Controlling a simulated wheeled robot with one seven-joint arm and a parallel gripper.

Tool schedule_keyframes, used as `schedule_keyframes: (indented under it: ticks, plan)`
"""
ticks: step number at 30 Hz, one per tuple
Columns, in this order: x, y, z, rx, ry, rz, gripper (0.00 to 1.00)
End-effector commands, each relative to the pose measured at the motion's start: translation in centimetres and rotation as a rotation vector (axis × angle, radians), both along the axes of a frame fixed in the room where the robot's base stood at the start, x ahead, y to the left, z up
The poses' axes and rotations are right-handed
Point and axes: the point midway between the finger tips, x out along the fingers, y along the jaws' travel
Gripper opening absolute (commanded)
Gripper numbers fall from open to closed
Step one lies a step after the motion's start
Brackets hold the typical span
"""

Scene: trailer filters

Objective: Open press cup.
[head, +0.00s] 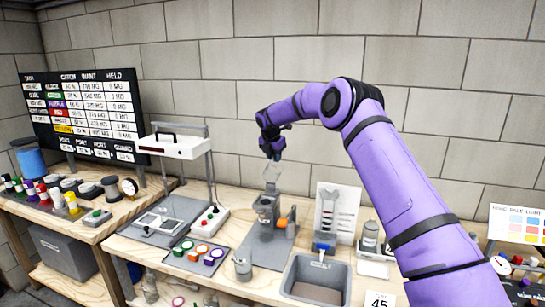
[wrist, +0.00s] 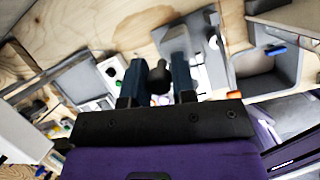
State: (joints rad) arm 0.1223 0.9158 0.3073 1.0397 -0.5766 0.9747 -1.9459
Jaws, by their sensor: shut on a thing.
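The press (head: 268,212) is a small grey metal device with an orange part on its right side, standing on a grey base plate. In the wrist view, the two blue-grey fingers of my gripper (wrist: 159,82) are closed around a dark rounded knob (wrist: 160,76). Whether this knob is fixed to the clear panel is hard to see. The inside of the press cup is hidden in both views.
A grey bin (head: 316,278) stands right of the press, and a small grey canister (head: 242,268) in front of it. A tray of coloured-ring discs (head: 197,256) and a white-topped stand (head: 175,147) are on the left. The air above the bench is mostly clear.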

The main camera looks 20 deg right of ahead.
Motion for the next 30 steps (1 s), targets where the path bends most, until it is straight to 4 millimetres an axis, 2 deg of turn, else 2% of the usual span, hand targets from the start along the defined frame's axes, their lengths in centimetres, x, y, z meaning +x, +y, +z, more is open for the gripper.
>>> schedule_keyframes:
  ticks: [18, 19, 21, 22, 30]
  plan:
    - [0.44, -0.22, 0.1, -0.001, -0.011, 0.001, 0.0]
    - [0.44, -0.22, 0.1, -0.001, -0.011, 0.001, 0.29]
    - [0.42, -0.21, 0.07, -0.001, -0.01, 0.001, 0.45]
    - [0.4, -0.2, 0.06, -0.002, -0.009, 0.001, 0.48]
    - [0.3, -0.19, 0.0, -0.001, -0.005, 0.001, 0.48]
